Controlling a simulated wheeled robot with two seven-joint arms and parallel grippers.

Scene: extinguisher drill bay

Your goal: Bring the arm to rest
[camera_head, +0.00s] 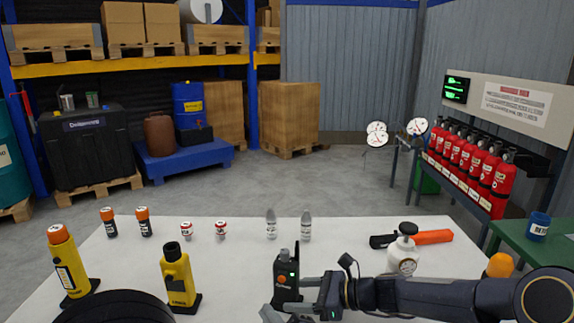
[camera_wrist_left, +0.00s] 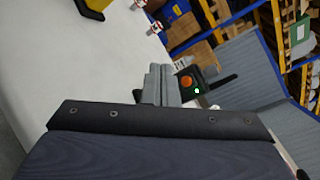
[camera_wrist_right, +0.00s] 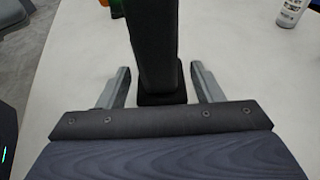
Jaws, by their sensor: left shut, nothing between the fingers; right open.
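A black handheld radio (camera_head: 288,274) with an orange button and a green light stands upright near the table's front. My right gripper (camera_head: 306,296) reaches in from the right and is open at the radio. In the right wrist view its two fingers (camera_wrist_right: 162,86) stand on either side of the dark radio body (camera_wrist_right: 154,40), with gaps visible. My left gripper (camera_head: 271,314) is shut and empty at the bottom edge, just in front of the radio. In the left wrist view its closed fingers (camera_wrist_left: 160,84) are close to the radio (camera_wrist_left: 187,82); I cannot tell whether they touch.
The white table (camera_head: 230,270) holds two yellow devices (camera_head: 178,280), small bottles (camera_head: 306,226), a white canister (camera_head: 402,252) behind my right arm, and an orange-and-black tool (camera_head: 430,237). Red extinguishers (camera_head: 470,155) stand on a rack at right. The table's middle is mostly clear.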

